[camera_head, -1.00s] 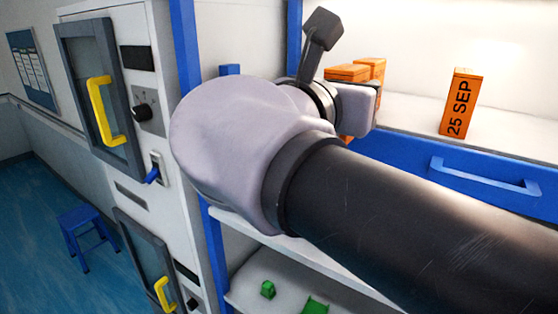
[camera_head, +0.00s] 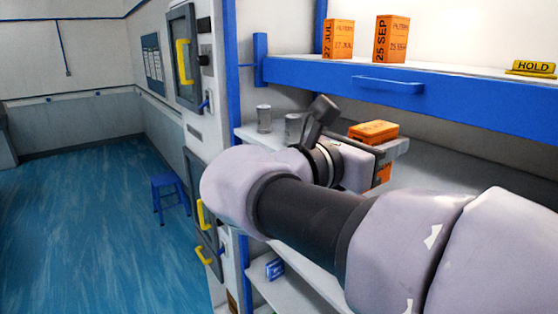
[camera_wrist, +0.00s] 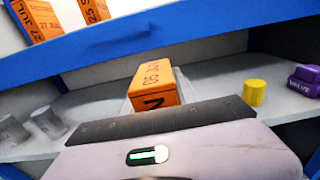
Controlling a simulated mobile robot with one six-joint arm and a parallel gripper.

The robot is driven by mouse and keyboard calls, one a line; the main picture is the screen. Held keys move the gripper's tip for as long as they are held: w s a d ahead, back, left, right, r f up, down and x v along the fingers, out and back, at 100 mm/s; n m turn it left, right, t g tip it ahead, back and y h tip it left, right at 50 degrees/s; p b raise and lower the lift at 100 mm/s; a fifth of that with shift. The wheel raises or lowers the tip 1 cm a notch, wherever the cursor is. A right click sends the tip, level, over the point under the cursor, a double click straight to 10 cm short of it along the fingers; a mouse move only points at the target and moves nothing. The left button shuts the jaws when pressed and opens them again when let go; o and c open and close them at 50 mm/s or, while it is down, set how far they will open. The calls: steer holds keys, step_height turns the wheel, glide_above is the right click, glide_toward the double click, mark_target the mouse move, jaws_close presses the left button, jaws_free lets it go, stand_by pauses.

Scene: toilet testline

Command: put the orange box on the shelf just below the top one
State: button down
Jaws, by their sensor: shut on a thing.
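My gripper (camera_head: 385,152) is shut on an orange box (camera_head: 373,130). The box shows above and below the jaws in the head view. In the wrist view the orange box (camera_wrist: 153,84) sticks out beyond the gripper, with dark print on its faces. The gripper is below the blue-fronted top shelf (camera_head: 440,98), at the opening of the shelf just below it (camera_head: 440,165). That white lower shelf (camera_wrist: 95,106) spreads behind and around the box in the wrist view. I cannot tell whether the box touches it.
Two orange dated boxes, 27 JUL (camera_head: 338,38) and 25 SEP (camera_head: 391,38), and a yellow HOLD sign (camera_head: 532,67) stand on the top shelf. On the lower shelf are grey cans (camera_head: 264,118), a yellow cylinder (camera_wrist: 254,92) and purple blocks (camera_wrist: 304,80). A blue upright (camera_head: 232,95) stands left.

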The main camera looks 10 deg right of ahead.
steer(key=d+f, duration=0.1)
steer(key=d, duration=0.2)
steer(key=s+d+f+b, duration=0.1)
steer(key=d+f, duration=0.1)
steer(key=d, duration=0.2)
steer(key=s+d+f, duration=0.1)
steer(key=d, duration=0.2)
steer(key=shift+d+f+b, duration=0.2)
steer(key=shift+d+b, duration=0.05)
steer(key=shift+b, duration=0.1)
steer(key=shift+a, duration=0.1)
steer(key=shift+f, duration=0.2)
steer(key=c, duration=1)
jaws_free()
steer(key=shift+o, duration=0.2)
